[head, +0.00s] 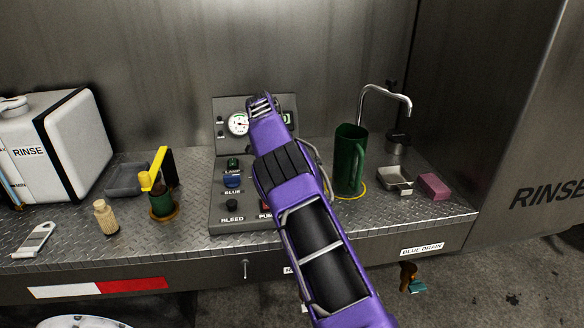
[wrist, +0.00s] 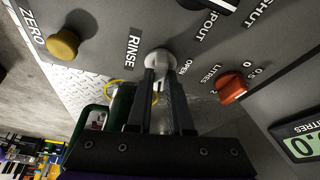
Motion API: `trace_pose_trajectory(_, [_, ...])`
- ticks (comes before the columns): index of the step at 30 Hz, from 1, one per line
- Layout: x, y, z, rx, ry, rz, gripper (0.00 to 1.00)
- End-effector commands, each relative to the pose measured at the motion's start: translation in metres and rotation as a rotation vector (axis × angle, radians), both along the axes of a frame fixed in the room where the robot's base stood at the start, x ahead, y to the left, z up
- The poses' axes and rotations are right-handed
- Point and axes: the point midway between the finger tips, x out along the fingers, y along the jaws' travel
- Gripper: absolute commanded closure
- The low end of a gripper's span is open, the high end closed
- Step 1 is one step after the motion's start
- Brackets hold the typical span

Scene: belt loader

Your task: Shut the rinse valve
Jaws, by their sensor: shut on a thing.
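The rinse valve (wrist: 157,58) is a pale grey round knob on the grey panel, with RINSE printed on one side and OPEN on the other. My gripper (wrist: 160,78) is shut on it in the wrist view, its two dark fingers on either side of a pale part of the valve. The fingers cover part of the valve, so its exact angle is hard to tell. In the head view my purple arm reaches over the grey control panel (head: 226,208) and hides the valve and my fingers.
Near the valve are a yellow ZERO knob (wrist: 63,44), a red LITRES knob (wrist: 233,88) and a black knob by SPOUT and SHUT. A green jug (head: 350,160) stands right of my arm by the bent spout (head: 384,90). A gauge (head: 238,123) is behind.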

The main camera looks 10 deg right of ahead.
Motion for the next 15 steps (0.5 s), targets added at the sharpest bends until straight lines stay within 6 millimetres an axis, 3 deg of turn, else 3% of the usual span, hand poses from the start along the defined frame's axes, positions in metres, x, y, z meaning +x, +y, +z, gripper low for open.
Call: trace_pose_trajectory(15, [0.0002,-0.0002,-0.0006,0.003,0.002,-0.115,1.0])
